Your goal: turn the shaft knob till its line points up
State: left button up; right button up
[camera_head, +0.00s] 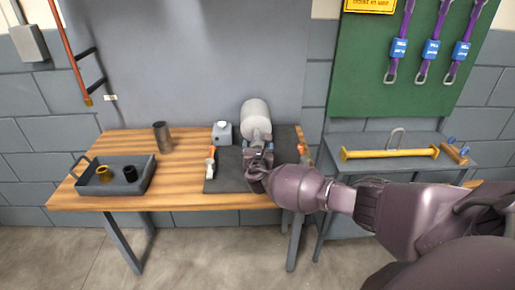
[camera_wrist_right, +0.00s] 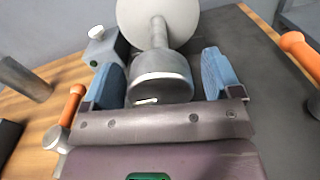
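The shaft knob (camera_wrist_right: 162,78) is a grey metal cylinder on a thinner shaft (camera_wrist_right: 159,32) that comes out of a pale round casing (camera_wrist_right: 140,12). A short light mark (camera_wrist_right: 147,101) shows low on the knob; its exact direction is hard to tell. My right gripper (camera_wrist_right: 165,88) has its blue-padded fingers on either side of the knob, with a narrow gap on each side, so it looks open. In the head view my right gripper (camera_head: 258,160) is in front of the casing (camera_head: 256,115) and hides the knob. My left gripper is not in view.
The casing stands at the back of a dark mat (camera_head: 232,182). Orange-handled parts flank it on the left (camera_head: 211,160) and right (camera_head: 302,149). A grey box (camera_head: 222,135), a metal cylinder (camera_head: 162,137) and a tray (camera_head: 140,188) stand farther left.

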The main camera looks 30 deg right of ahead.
jog(key=c, duration=0.9)
